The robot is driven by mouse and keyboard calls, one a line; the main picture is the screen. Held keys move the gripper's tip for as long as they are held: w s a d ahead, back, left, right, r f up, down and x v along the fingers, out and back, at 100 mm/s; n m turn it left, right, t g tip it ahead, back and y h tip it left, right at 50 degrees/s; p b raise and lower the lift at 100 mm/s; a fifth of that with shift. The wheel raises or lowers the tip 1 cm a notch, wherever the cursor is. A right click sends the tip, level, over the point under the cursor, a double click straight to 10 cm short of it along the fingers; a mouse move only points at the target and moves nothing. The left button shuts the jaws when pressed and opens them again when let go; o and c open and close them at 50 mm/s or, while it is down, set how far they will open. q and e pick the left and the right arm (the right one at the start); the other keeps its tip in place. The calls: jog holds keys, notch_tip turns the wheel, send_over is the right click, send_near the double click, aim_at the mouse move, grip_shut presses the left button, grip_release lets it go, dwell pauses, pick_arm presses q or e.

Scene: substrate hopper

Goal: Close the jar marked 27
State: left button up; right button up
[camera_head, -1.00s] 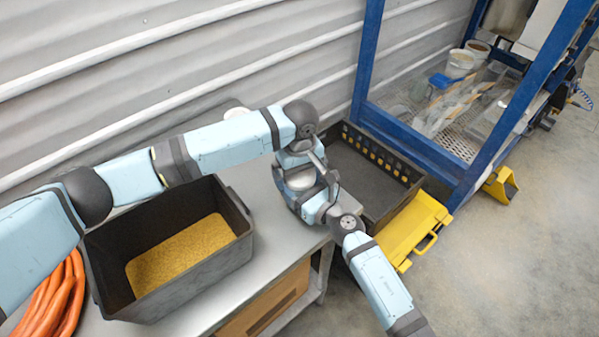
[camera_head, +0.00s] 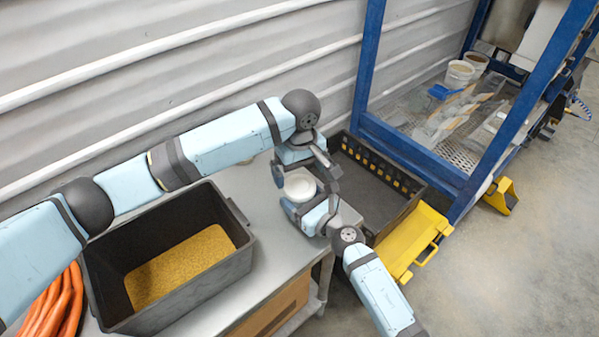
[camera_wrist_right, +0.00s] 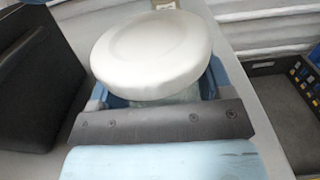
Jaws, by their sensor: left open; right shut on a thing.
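A jar with a round white lid (camera_head: 300,184) stands upright near the right end of the grey bench. In the right wrist view the lid (camera_wrist_right: 152,54) sits on top of the clear jar body (camera_wrist_right: 178,95) and looks slightly tilted. No number is readable. My right gripper (camera_head: 304,207) is shut on the jar body below the lid, its fingers partly hidden by the jar and lid. My left gripper (camera_head: 305,160) is open just behind and above the lid, apart from it; its fingertips are not clear.
A black bin (camera_head: 245,262) with yellow grain stands left on the bench (camera_head: 262,212). A black crate (camera_head: 408,178) lies right of the jar, with a yellow case (camera_head: 412,245) beside it. A blue frame (camera_head: 440,170) rises behind. A small white thing is mostly hidden behind my left arm.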

aim_at(300, 185)
pick_arm(q)
notch_tip(300, 185, up, 2)
jog(key=shift+d+r+n, duration=0.1)
jog(key=shift+n, duration=0.8)
jog(key=shift+r+n, duration=0.3)
jog(key=shift+n, duration=0.1)
jog(key=shift+f, duration=4)
jog(key=c, duration=0.9)
jog(key=m, duration=0.3)
